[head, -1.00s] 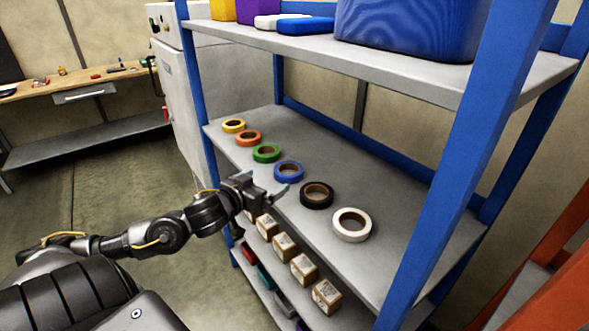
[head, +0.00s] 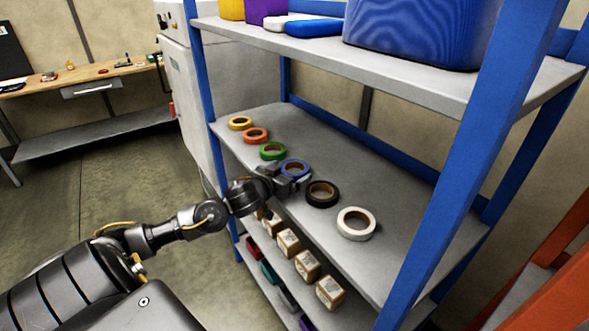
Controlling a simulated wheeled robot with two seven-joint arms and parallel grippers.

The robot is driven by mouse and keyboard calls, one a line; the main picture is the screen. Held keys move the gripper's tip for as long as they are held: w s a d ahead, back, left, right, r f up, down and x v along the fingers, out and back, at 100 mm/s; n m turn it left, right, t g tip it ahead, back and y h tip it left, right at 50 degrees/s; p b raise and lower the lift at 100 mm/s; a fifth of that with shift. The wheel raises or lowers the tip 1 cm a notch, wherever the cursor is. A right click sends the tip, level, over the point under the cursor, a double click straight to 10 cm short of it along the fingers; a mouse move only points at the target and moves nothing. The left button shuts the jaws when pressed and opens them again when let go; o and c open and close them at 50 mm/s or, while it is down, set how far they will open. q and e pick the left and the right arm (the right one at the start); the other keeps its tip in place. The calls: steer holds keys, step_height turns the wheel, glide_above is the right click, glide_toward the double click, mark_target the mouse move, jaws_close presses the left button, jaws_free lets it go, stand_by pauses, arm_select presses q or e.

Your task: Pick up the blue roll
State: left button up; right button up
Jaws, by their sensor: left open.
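The blue roll (head: 295,167) lies flat on the middle shelf (head: 375,209) in a row of tape rolls. It sits between the green roll (head: 273,151) and the black roll (head: 322,194). My left gripper (head: 291,177) is open at the front side of the blue roll, its fingers reaching to the roll's near edge. The fingers cover part of that edge, and I cannot tell whether they touch it. My right gripper is not in view.
A yellow roll (head: 241,123), an orange roll (head: 256,135) and a white roll (head: 356,223) lie in the same row. Blue rack posts (head: 440,190) and an upper shelf (head: 400,85) frame the space. Small boxes (head: 307,264) stand on the shelf below.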

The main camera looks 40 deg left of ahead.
arm_select(q)
steer(key=shift+x, duration=1.05)
steer(key=shift+s, duration=0.1)
steer(key=c, duration=1.1)
steer(key=shift+o, duration=0.2)
steer(key=shift+r, duration=0.1)
